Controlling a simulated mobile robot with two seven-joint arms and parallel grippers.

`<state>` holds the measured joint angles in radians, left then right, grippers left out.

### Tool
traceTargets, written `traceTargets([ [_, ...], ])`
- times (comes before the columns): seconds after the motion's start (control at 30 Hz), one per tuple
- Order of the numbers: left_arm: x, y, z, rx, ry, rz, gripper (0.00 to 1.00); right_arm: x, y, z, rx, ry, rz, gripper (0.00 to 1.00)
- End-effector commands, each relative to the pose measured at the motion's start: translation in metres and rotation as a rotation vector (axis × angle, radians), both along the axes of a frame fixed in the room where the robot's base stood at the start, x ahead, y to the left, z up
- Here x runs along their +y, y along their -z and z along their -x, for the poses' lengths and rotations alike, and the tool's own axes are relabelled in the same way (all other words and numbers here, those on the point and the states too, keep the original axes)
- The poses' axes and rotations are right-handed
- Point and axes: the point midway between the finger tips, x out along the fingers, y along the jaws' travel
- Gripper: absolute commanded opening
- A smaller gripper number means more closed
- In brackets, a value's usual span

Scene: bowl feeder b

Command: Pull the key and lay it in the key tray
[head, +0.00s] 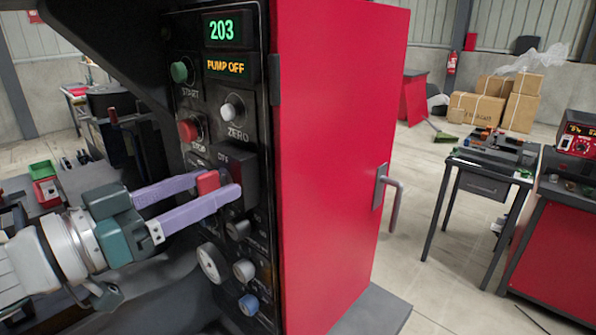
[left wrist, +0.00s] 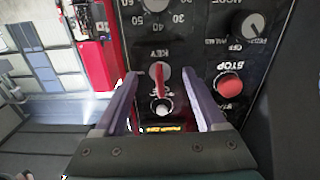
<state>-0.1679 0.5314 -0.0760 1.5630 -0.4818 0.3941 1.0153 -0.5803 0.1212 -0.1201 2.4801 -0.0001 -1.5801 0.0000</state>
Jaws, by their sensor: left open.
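The red key (head: 208,182) sits in the black control panel (head: 250,110), below the STOP and ZERO controls. It also shows in the left wrist view (left wrist: 158,80), upright in its switch by the KEY label. My left gripper (head: 222,192) is open, with its two purple fingers reaching to the panel on either side of the key. In the left wrist view there is a gap between the key and each finger. I cannot pick out the key tray for certain. My right gripper is not in view.
A green start button (head: 179,72), a red stop button (head: 188,130) and several knobs crowd the panel near the fingers. A red cabinet door (head: 335,150) with a handle stands to the right. A cluttered bench lies at the left. Open floor lies further right.

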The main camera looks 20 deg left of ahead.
Motion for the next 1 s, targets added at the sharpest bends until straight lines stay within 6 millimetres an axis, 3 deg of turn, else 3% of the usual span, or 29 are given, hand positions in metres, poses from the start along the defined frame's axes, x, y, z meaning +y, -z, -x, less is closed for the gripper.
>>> traceTargets([
  [0.33,0.0003,0.0,-0.0001,0.0,0.0,-0.001,0.71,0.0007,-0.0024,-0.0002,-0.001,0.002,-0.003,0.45],
  [0.9,0.0002,-0.0001,-0.0001,0.0,0.0,-0.001,0.07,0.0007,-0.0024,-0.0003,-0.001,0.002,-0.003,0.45],
  [1.0,0.0002,-0.0001,-0.0001,0.0,0.0,-0.001,0.0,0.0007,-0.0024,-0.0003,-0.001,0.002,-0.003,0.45],
])
